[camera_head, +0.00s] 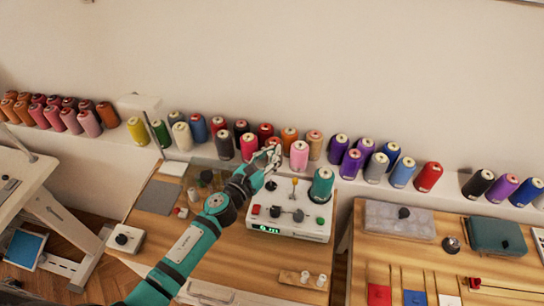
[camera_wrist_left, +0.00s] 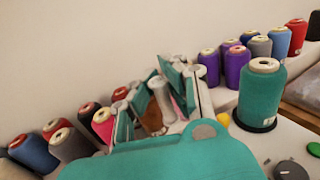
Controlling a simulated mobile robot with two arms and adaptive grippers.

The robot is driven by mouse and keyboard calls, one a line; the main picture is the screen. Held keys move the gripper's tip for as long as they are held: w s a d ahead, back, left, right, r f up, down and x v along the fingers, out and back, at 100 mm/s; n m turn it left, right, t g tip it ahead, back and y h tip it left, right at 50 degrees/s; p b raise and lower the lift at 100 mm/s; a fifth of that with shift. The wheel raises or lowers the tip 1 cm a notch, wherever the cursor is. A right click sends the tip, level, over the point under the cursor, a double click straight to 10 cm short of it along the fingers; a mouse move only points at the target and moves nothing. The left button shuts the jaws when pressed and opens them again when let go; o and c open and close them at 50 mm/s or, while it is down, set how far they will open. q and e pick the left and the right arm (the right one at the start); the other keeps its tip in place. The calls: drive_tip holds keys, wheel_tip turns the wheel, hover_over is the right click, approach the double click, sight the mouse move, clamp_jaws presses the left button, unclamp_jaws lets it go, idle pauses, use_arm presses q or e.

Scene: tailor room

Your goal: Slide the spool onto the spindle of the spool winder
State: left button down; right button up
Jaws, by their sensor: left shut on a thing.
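The spool winder (camera_head: 288,230) is a white box with a green display on the wooden table in the head view. A teal thread cone (camera_head: 321,186) stands on its back right, and it also shows in the left wrist view (camera_wrist_left: 262,95). Small posts and knobs stand on its top; I cannot tell which is the spindle. My left gripper (camera_head: 273,156) is above and behind the winder's back left. In the left wrist view it is shut on a small white spool (camera_wrist_left: 161,98), partly hidden by the fingers. The spool appears clear of the winder.
A wooden holder (camera_head: 290,275) with small white spools lies in front of the winder. Thread cones line the ledge close behind my gripper, including a pink one (camera_head: 299,155). A grey block (camera_head: 399,220) and a teal box (camera_head: 497,236) are on the right table.

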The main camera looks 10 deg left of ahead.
use_arm(q)
drive_tip(key=shift+f+b, duration=0.3)
drive_tip(key=shift+f, duration=0.15)
drive_tip(key=shift+f+b, duration=1.9)
drive_tip(key=shift+f, duration=0.2)
drive_tip(key=shift+f+b, duration=0.45)
drive_tip(key=shift+b, duration=0.05)
drive_tip(key=shift+f+b, duration=0.3)
drive_tip(key=shift+b, duration=0.05)
drive_tip(key=shift+f+b, duration=0.75)
drive_tip(key=shift+b, duration=0.1)
